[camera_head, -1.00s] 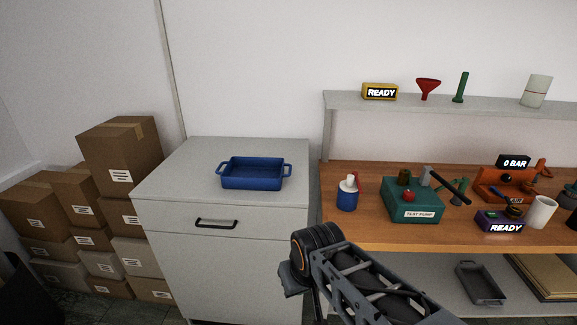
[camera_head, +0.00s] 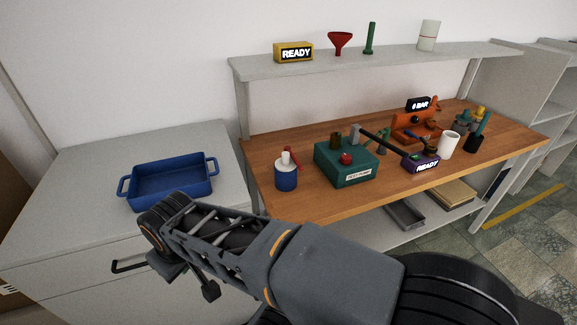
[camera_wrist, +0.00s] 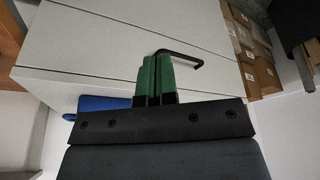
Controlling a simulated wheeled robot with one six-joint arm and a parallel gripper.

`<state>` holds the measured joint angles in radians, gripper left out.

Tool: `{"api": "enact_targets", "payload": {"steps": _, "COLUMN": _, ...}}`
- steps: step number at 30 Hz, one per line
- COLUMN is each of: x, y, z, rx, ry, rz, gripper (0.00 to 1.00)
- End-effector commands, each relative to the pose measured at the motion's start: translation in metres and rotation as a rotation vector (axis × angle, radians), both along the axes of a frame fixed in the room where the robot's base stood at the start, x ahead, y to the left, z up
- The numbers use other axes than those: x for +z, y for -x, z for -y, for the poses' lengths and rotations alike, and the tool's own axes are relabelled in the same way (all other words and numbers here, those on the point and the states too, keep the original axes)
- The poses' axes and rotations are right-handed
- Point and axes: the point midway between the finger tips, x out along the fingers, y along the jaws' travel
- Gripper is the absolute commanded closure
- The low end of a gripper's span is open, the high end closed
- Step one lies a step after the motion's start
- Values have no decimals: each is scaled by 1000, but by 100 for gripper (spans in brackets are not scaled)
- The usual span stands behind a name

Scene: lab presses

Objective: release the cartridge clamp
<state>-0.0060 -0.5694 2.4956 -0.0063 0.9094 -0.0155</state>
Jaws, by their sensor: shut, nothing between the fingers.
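An orange press-like unit (camera_head: 412,128) with a black "0 BAR" display (camera_head: 419,104) stands towards the back of the wooden bench, right of centre. It is small here, and I cannot make out which part of it, if any, is the cartridge clamp. My gripper shows in the wrist view with two green fingers (camera_wrist: 154,78) shut together and empty. It is in front of the grey cabinet, far left of the orange unit. The black drawer handle (camera_wrist: 183,57) appears beside the fingertips; I cannot tell if they touch.
A green test pump (camera_head: 346,166) with a long black lever stands on the bench (camera_head: 300,208). A blue tray (camera_head: 172,182) sits on the cabinet (camera_head: 75,172).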

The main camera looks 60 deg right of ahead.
Motion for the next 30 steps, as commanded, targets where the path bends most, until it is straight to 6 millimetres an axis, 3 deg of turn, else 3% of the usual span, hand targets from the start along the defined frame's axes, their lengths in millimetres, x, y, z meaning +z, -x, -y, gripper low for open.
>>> {"api": "enact_targets", "payload": {"steps": 5, "x": 14, "y": -24, "z": 28, "rx": 130, "ry": 157, "rz": -127, "gripper": 100}}
{"api": "enact_targets", "payload": {"steps": 12, "x": 41, "y": -78, "z": 126, "rx": 443, "ry": 477, "rz": -542, "gripper": 100}}
{"api": "enact_targets", "payload": {"steps": 19, "x": 55, "y": -115, "z": 211, "rx": 653, "ry": 615, "rz": -956, "gripper": 100}}
{"api": "enact_targets", "payload": {"steps": 24, "x": 59, "y": -129, "z": 246, "rx": 727, "ry": 634, "rz": -1155, "gripper": 100}}
{"api": "enact_targets", "payload": {"steps": 30, "x": 61, "y": -133, "z": 260, "rx": 756, "ry": 635, "rz": -1241, "gripper": 100}}
